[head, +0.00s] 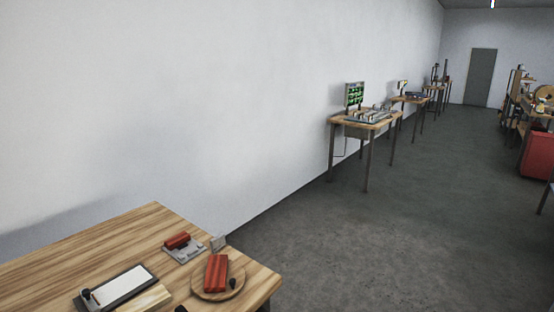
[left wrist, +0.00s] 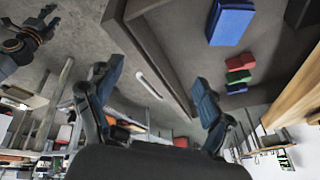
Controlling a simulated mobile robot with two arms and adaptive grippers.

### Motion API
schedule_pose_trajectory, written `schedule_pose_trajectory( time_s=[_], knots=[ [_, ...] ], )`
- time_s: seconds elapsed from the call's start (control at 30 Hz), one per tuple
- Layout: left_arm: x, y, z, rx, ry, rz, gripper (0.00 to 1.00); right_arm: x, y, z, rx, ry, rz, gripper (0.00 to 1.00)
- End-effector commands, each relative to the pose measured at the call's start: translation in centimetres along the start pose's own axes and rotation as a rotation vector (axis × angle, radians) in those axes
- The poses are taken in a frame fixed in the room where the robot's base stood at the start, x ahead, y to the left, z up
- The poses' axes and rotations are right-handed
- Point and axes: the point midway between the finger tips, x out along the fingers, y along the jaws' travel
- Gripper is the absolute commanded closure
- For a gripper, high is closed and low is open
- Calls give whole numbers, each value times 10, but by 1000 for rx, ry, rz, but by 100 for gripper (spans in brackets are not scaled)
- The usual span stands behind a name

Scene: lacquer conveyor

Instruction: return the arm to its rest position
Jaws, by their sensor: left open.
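My left gripper (left wrist: 158,76) shows in the left wrist view with its two dark fingers spread wide apart. Nothing is between the fingers; grey floor and a light bar are seen beyond them. A dark gripper with an orange ring (left wrist: 30,42), apparently my right one, is at the upper left of that view; its jaws are too unclear to judge. Neither gripper can be made out in the head view.
A wooden table (head: 120,235) at lower left holds a white plate in a dark frame (head: 125,284), a red block on a round board (head: 216,272) and a small grey fixture (head: 184,248). More benches (head: 366,120) line the wall.

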Motion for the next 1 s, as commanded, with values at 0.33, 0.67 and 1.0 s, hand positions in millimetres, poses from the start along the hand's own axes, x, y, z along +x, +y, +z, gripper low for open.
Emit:
schedule_pose_trajectory(
  time_s=[0.33, 0.67, 1.0],
  knots=[
    [-18, 39, 74, -730, -55, -141, 20, 0, -2, -1, 1, 1, -2, 60],
    [-46, 74, 142, -1164, -157, -283, 20, 0, -3, -1, 0, 1, -3, 60],
    [44, 71, 164, -1153, -183, -251, 20, 0, -3, -1, 0, 1, -3, 60]
  ],
)
